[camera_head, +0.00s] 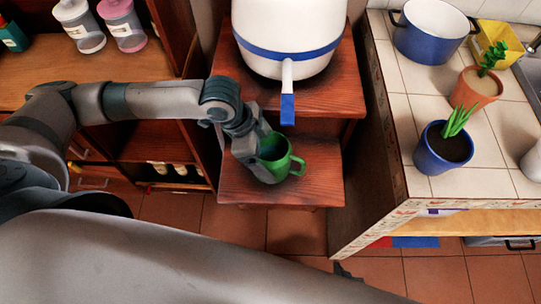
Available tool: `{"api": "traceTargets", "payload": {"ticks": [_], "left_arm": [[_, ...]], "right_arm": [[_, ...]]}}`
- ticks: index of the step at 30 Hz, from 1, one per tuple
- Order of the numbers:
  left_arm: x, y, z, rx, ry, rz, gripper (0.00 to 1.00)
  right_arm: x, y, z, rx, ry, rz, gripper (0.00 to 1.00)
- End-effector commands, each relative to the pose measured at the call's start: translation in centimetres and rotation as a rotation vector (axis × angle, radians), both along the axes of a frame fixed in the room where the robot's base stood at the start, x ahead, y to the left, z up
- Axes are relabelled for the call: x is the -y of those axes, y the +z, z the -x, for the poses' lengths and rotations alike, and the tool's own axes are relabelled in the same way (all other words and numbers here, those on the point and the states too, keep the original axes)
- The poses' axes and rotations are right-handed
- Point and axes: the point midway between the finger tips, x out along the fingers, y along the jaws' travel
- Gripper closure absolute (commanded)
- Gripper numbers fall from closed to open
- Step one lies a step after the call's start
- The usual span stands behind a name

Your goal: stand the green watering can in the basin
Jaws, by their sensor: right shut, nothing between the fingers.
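The green watering can (281,162) stands on the lower step of a red-brown wooden stand, its handle on the right. My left gripper (252,152), on the arm coming from the left, is at the can's left side and covers part of it. Its fingertips are hidden, so its grip on the can cannot be told. My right gripper (343,270) shows only as a small dark tip past the large grey arm in the foreground; it is shut and empty. A metal basin (531,75) is cut off at the right edge, beyond the tiled counter.
A white pot with a blue band (290,40) stands on the upper step, its handle above the can. The tiled counter (400,150) holds a blue pot (430,35), a yellow box (495,38) and two potted plants (443,150). Shelves with jars (80,28) are left.

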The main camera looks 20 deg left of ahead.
Motion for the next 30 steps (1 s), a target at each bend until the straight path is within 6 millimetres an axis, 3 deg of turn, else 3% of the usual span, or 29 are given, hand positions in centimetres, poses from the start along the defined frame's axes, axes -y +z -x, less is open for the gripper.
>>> {"api": "traceTargets", "payload": {"ticks": [5,18,20,24,30], "left_arm": [[0.41,-1.12,-0.1,0.001,-0.001,0.0,0.17],[0.41,-1.14,-0.13,0.001,-0.001,0.0,0.17],[0.4,-1.15,-0.12,0.001,-0.001,0.0,0.27],[0.44,-1.07,-0.16,0.002,0.0,0.0,0.6],[0.43,-1.06,-0.16,0.002,0.0,0.0,0.62]], "right_arm": [[-0.17,0.05,-0.02,0.004,0.001,-0.002,1.0],[-0.33,0.19,-0.34,0.008,0.001,-0.005,1.0],[-0.33,0.19,-0.33,0.007,0.001,-0.005,1.0],[-0.34,0.22,-0.34,0.007,0.001,-0.005,1.0],[-0.55,0.32,-0.59,0.012,0.0,-0.008,1.0]]}}
